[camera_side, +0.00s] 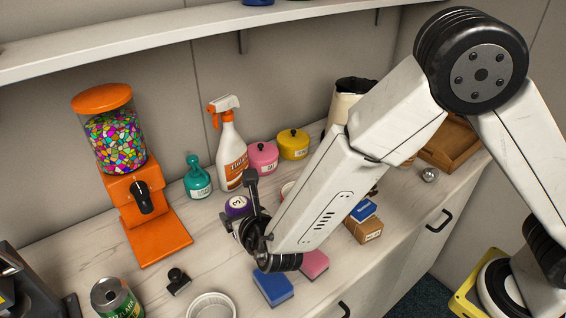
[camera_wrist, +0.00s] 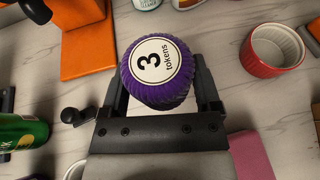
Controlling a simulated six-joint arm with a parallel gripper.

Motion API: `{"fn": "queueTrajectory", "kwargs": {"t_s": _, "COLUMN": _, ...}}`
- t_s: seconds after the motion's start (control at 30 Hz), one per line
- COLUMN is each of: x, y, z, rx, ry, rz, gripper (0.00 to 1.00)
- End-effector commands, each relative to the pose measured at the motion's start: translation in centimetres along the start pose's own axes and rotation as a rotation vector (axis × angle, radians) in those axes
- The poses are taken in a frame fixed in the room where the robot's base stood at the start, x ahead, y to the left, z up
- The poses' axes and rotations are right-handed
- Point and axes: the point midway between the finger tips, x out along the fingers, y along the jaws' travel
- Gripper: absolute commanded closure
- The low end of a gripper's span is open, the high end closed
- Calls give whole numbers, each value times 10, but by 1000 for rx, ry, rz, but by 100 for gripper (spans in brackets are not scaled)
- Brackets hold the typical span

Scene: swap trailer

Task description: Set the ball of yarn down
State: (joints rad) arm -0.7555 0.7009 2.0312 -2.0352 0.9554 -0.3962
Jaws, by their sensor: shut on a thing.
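The ball of yarn (camera_wrist: 160,66) is purple and ribbed, with a round white label reading "3 tokens". It sits between the two black fingers of my gripper (camera_wrist: 160,80) in the wrist view, one finger on each side. In the side view the ball (camera_side: 237,206) is low over the wooden counter, left of my wrist, partly hidden by a finger. My gripper (camera_side: 243,208) is shut on it. I cannot tell whether the ball touches the counter.
An orange candy dispenser (camera_side: 142,190) stands left; a teal bottle (camera_side: 197,180) and spray bottle (camera_side: 231,150) stand behind. A red ramekin (camera_wrist: 273,50) is right of the ball in the wrist view. Blue (camera_side: 273,287) and pink (camera_side: 314,263) sponges lie in front. Bare counter (camera_side: 205,250) shows left of my gripper.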

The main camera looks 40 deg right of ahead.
Motion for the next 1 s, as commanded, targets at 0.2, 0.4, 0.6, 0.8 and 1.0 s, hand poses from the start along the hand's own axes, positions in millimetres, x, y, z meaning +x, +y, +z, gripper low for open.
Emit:
{"fn": "queueTrajectory", "kwargs": {"t_s": 0.2, "x": 24, "y": 10, "z": -16, "rx": -1, "ry": 1, "rz": -2, "gripper": 77}}
{"fn": "queueTrajectory", "kwargs": {"t_s": 0.4, "x": 44, "y": 18, "z": -28, "rx": -1, "ry": 1, "rz": -1, "gripper": 77}}
{"fn": "queueTrajectory", "kwargs": {"t_s": 0.6, "x": 54, "y": 23, "z": -34, "rx": 0, "ry": 1, "rz": 0, "gripper": 77}}
{"fn": "queueTrajectory", "kwargs": {"t_s": 0.8, "x": 55, "y": 24, "z": -35, "rx": 0, "ry": 0, "rz": 0, "gripper": 77}}
{"fn": "queueTrajectory", "kwargs": {"t_s": 1.0, "x": 62, "y": 26, "z": -40, "rx": 0, "ry": 1, "rz": -1, "gripper": 77}}
